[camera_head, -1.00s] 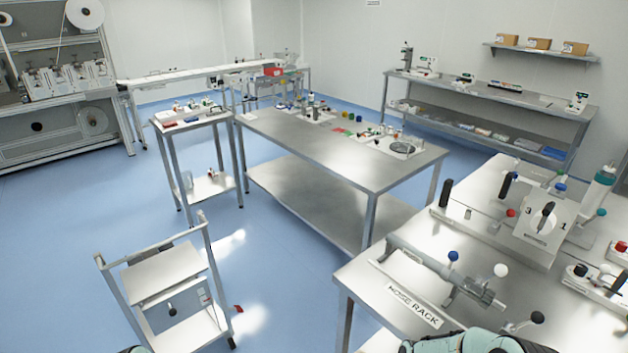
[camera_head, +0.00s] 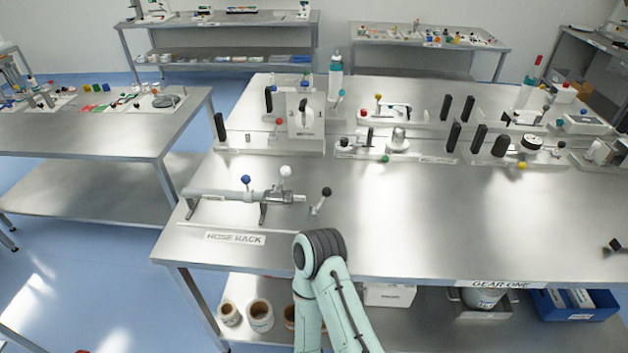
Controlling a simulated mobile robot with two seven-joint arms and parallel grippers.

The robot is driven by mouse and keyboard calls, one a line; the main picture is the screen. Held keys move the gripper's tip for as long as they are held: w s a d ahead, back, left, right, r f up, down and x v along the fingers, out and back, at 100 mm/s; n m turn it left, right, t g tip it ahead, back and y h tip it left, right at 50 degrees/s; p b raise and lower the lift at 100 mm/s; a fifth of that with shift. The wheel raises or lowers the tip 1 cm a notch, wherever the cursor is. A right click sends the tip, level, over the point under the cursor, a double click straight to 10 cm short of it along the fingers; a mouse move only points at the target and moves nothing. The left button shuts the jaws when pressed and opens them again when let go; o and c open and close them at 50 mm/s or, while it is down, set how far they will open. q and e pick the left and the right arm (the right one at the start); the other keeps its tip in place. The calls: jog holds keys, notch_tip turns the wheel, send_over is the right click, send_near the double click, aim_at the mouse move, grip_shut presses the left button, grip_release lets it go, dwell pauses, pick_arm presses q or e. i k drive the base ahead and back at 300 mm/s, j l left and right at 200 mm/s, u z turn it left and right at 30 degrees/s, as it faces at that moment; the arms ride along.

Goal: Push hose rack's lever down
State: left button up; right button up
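The hose rack stands on the steel table, left of centre, behind its HOSE RACK label (camera_head: 235,238). Its grey horizontal tube (camera_head: 226,194) rests on dark supports. A blue-knobbed handle (camera_head: 246,181) and a white-knobbed handle (camera_head: 285,172) stick up from the tube. A lever with a black ball knob (camera_head: 326,192) stands at the tube's right end, its knob raised and tilted right. Part of my own arm, pale green with a dark joint, rises from the bottom centre in front of the rack. Neither gripper shows.
The steel table (camera_head: 400,240) has free room right of the rack. A box device with a dial (camera_head: 304,116) stands behind it. Several fixtures with knobs line the table's far part. A GEAR ONE label (camera_head: 500,283) is on the front edge. Another table (camera_head: 90,140) is at left.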

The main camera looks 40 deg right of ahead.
aim_at(327, 192)
jog(key=z, duration=1.65)
